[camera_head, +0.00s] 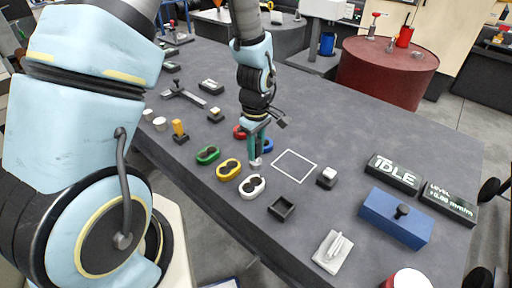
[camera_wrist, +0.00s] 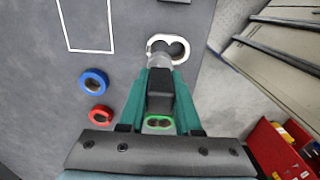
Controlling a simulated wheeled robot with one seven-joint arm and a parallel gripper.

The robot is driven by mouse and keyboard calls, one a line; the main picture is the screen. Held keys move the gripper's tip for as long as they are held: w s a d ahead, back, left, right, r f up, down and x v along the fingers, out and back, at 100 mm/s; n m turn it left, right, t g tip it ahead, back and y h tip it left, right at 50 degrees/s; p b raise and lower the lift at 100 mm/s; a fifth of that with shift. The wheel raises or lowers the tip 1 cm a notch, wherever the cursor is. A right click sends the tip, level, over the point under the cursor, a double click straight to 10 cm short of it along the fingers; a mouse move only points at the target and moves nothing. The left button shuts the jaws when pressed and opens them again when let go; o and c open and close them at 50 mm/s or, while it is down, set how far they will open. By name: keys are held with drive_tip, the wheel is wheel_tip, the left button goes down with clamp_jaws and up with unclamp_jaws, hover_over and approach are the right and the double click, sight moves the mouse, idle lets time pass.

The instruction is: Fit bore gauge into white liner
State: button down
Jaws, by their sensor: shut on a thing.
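The white liner (camera_head: 252,187) lies on the dark table, a figure-eight block with two dark bores. It also shows in the wrist view (camera_wrist: 183,42), just beyond the fingertips. My gripper (camera_head: 257,150) points down with teal fingers, shut on the bore gauge. In the wrist view the gauge (camera_wrist: 160,90) is a dark body between the fingers, with a grey tip that overlaps the liner's lower-left edge. In the head view the grey tip (camera_head: 255,162) shows above and behind the liner, apparently outside the bores. The exact height gap cannot be told.
The yellow liner (camera_head: 228,170) and green liner (camera_head: 207,155) sit left of the white one. A red ring (camera_wrist: 100,114) and blue ring (camera_wrist: 94,80) lie close by. A black square tray (camera_head: 282,208) stands right of the white liner. The white-outlined square (camera_head: 295,166) is empty.

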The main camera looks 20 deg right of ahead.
sight(256, 161)
idle(0.4)
drive_tip(key=shift+f+b, duration=2.25)
drive_tip(key=shift+f, duration=0.65)
drive_tip(key=shift+f+b, duration=1.3)
drive_tip(key=shift+f, duration=0.65)
drive_tip(key=c, duration=0.5)
unclamp_jaws()
drive_tip(key=shift+r, duration=0.1)
wheel_tip(256, 161, up, 11)
drive_tip(key=shift+f+b, duration=0.15)
drive_tip(key=shift+b, duration=0.75)
